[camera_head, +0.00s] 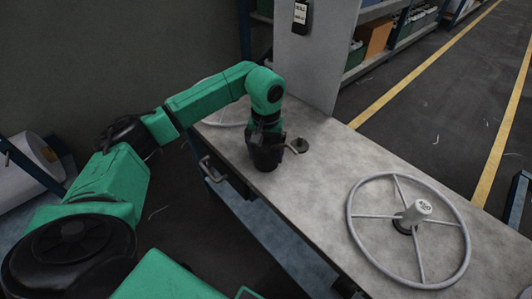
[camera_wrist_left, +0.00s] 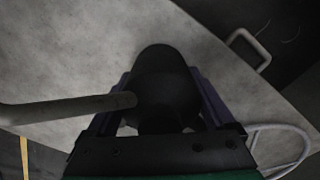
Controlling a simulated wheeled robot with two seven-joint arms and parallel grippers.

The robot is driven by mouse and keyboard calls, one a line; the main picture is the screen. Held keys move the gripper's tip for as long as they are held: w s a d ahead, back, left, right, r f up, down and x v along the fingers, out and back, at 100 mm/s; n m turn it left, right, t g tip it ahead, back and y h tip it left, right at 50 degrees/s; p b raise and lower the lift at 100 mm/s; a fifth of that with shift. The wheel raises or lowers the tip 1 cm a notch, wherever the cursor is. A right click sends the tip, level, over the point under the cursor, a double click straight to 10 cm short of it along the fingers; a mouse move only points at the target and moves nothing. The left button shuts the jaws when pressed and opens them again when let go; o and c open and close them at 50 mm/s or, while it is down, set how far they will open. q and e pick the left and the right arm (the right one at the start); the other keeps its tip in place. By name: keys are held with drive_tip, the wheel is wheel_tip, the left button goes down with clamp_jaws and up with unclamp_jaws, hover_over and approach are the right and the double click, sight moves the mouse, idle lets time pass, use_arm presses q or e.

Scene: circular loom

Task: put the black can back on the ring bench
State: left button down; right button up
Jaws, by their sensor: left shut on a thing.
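My left gripper (camera_head: 266,136) is shut on the black can (camera_head: 266,160), and its arm reaches down from above. The can is upright, at or just above the bench top near its front edge; I cannot tell whether it touches. In the left wrist view the can (camera_wrist_left: 165,85) sits between the fingers, with a grey rod (camera_wrist_left: 70,108) reaching left from it. The grey ring bench (camera_head: 335,175) runs from the upper left to the lower right. My right gripper is out of view.
A pale spoked ring (camera_head: 352,238) with a white cone (camera_head: 417,210) at its hub lies on the right of the bench. A small dark disc (camera_head: 302,152) is just right of the can. A grey panel (camera_head: 315,60) stands behind. Bare bench top lies between disc and ring.

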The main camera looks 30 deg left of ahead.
sight(266, 141)
use_arm(q)
drive_tip(key=shift+f, duration=0.15)
unclamp_jaws()
wheel_tip(266, 141, up, 12)
drive_tip(key=shift+r, duration=0.1)
idle(0.6)
